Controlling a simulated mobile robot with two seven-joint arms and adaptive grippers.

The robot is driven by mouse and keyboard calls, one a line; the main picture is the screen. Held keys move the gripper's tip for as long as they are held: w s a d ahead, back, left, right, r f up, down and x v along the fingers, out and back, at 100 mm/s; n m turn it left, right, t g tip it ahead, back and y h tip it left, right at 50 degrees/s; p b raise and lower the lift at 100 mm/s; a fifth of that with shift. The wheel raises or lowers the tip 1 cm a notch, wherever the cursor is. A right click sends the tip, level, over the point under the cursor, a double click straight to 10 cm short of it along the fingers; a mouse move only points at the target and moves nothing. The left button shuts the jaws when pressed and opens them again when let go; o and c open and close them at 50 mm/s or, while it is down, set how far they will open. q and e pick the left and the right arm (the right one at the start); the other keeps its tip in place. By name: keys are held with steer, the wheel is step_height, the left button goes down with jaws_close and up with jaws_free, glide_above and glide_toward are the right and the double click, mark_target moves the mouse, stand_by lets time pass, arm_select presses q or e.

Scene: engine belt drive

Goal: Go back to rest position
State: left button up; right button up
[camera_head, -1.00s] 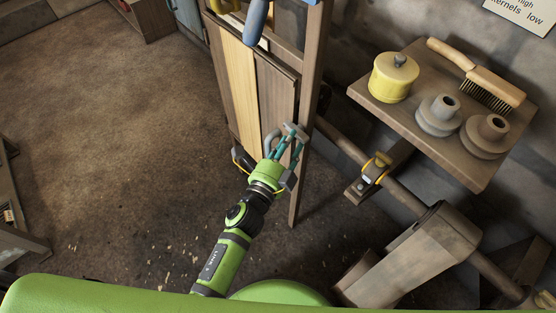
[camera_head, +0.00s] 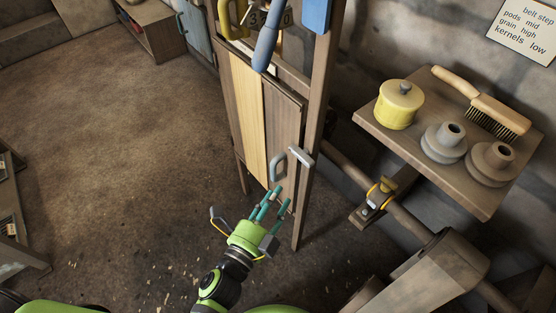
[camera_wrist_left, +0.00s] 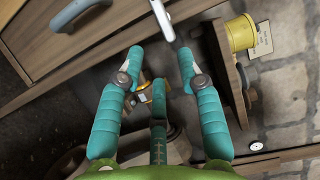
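My left gripper (camera_head: 264,209) has teal fingers and a green palm, and is low in the middle of the head view. It sits just below and in front of a wooden cabinet (camera_head: 249,100). Its fingers point up toward a grey curved handle (camera_head: 278,168) and a pale metal bar (camera_head: 301,157). In the left wrist view the gripper (camera_wrist_left: 160,62) is open, with nothing between its fingertips. The bar (camera_wrist_left: 162,20) and the curved handle (camera_wrist_left: 76,14) lie beyond the fingertips there, apart from them. My right gripper is not in view.
A wooden shelf (camera_head: 450,173) on the right holds a yellow pot (camera_head: 399,108), a brush (camera_head: 490,105) and two grey-brown stepped pulleys (camera_head: 445,142). A shaft (camera_head: 350,168) runs below it. Open brown floor (camera_head: 120,120) lies to the left.

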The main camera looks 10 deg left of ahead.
arm_select(q)
steer(key=s+a+f+n+g+y, duration=0.1)
steer(key=s+a+f+n+g, duration=0.15)
steer(key=f, duration=0.65)
steer(key=s+a+f+n+g+y+p, duration=0.15)
steer(key=s+f+n, duration=0.25)
steer(key=f, duration=0.5)
steer(key=s+a+f+n+g+y+b, duration=0.1)
steer(key=s+a+f+n+g+y, duration=0.2)
steer(key=f, duration=0.7)
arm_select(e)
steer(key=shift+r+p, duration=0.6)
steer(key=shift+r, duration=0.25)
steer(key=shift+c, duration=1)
arm_select(q)
steer(key=s+a+f+n+g, duration=0.4)
steer(key=s+a+f+n, duration=0.1)
steer(key=s, duration=0.6)
steer(key=s+a+f+n+g+y, duration=0.1)
steer(key=s+a+f+n+g, duration=0.3)
steer(key=s+f, duration=0.4)
steer(key=s+a+n, duration=0.1)
steer(key=s+a, duration=0.1)
steer(key=s, duration=0.1)
steer(key=shift+s+f+g, duration=0.2)
steer(key=shift+s+g, duration=0.05)
steer(key=shift+g, duration=0.05)
